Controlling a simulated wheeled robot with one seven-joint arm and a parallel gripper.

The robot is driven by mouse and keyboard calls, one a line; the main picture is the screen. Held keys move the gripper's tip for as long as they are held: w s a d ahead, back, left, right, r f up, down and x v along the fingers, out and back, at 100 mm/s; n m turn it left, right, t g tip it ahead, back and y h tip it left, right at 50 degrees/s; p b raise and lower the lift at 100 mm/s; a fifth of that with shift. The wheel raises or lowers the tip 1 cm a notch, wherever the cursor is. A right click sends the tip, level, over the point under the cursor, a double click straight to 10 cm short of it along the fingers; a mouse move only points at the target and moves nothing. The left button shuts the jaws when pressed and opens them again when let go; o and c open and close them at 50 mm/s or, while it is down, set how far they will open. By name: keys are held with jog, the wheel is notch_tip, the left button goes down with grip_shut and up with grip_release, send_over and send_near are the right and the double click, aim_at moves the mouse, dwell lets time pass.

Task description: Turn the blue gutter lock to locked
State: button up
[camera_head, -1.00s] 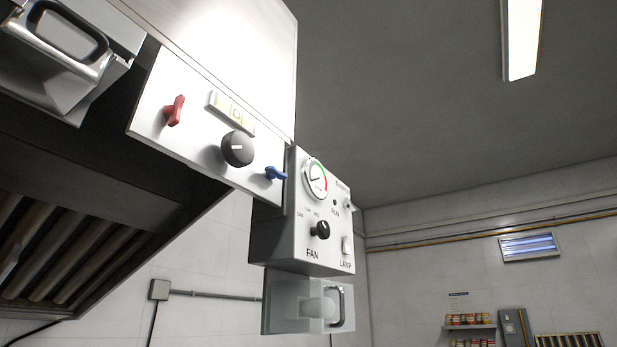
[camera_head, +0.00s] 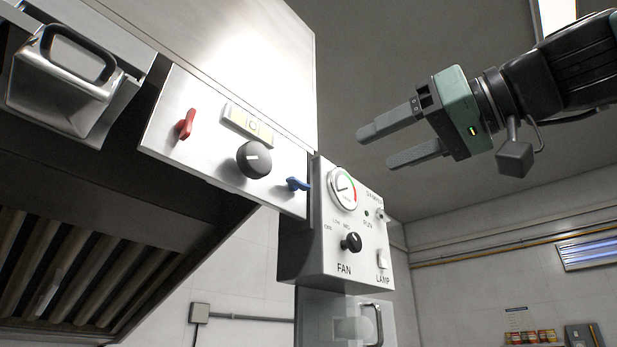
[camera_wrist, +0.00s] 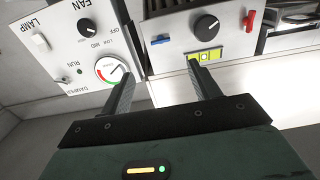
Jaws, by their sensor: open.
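The blue gutter lock (camera_head: 297,184) is a small blue lever at the right end of the steel panel, right of the black knob. It also shows in the wrist view (camera_wrist: 160,41), at the panel's left side, lying across the picture. My gripper (camera_head: 374,149) is open and empty in the head view, to the right of the blue lock and higher in the picture, with its fingers pointing left. In the wrist view my gripper (camera_wrist: 158,82) has its two fingers apart, and the lock shows beyond the gap between them. The fingers do not touch the lock.
A red lever (camera_head: 186,124), a level gauge (camera_head: 247,124) and a black knob (camera_head: 254,159) share the steel panel (camera_head: 212,150). The fan control box (camera_head: 341,262) with its dial juts out just right of the lock. A handled steel cup (camera_head: 62,88) hangs at the left.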

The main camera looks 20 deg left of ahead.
aim_at(298, 186)
jog(key=p+x, duration=0.5)
jog(key=x, duration=0.8)
jog(key=shift+r, duration=0.15)
jog(key=shift+w+a+p, duration=0.3)
jog(key=shift+a+p, duration=0.05)
jog(key=shift+a, duration=0.3)
jog(key=c, duration=1)
